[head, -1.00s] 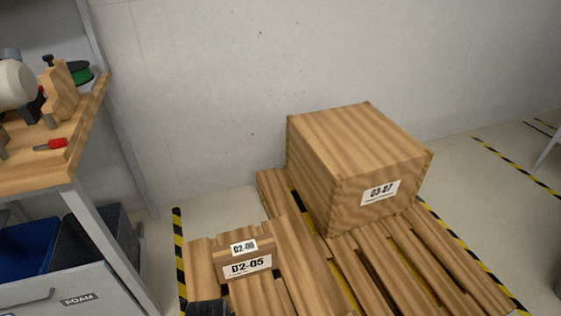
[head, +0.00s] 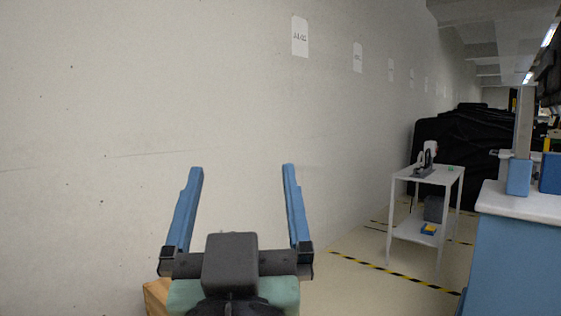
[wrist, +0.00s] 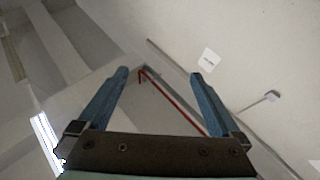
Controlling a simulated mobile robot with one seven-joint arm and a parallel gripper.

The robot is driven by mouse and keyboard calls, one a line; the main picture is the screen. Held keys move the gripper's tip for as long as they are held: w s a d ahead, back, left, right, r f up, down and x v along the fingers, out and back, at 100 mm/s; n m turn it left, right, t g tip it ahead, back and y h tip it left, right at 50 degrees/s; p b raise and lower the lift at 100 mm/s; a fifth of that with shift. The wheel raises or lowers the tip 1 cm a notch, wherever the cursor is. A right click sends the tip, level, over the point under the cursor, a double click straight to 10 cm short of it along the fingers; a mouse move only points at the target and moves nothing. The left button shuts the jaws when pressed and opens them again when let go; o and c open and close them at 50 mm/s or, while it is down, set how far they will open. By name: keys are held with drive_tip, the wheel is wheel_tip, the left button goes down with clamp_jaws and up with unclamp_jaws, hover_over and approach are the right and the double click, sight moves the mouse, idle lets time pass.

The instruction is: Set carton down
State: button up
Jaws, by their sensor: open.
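My gripper (head: 238,172) is raised in front of the pale wall in the head view, its two blue fingers wide apart with nothing between them. In the wrist view my gripper (wrist: 160,75) is also empty and points up toward the ceiling. A corner of a wooden box (head: 156,296) shows low in the head view, left of and behind my gripper; most of it is hidden. I cannot tell from this corner alone whether it is the carton.
A grey two-shelf cart (head: 425,178) stands by the wall at the right. Black covered shapes (head: 465,145) are behind it. A blue bench with a white top (head: 515,215) fills the right edge. Striped floor tape (head: 395,272) crosses open floor between.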

drive_tip(key=s+d+r+m+t+h, duration=0.1)
drive_tip(key=s+d+r+t+h, duration=0.1)
drive_tip(key=s+r, duration=0.5)
drive_tip(key=shift+s+d+r+t, duration=0.35)
drive_tip(key=shift+d+r+t, duration=0.2)
drive_tip(key=shift+d+t, duration=0.45)
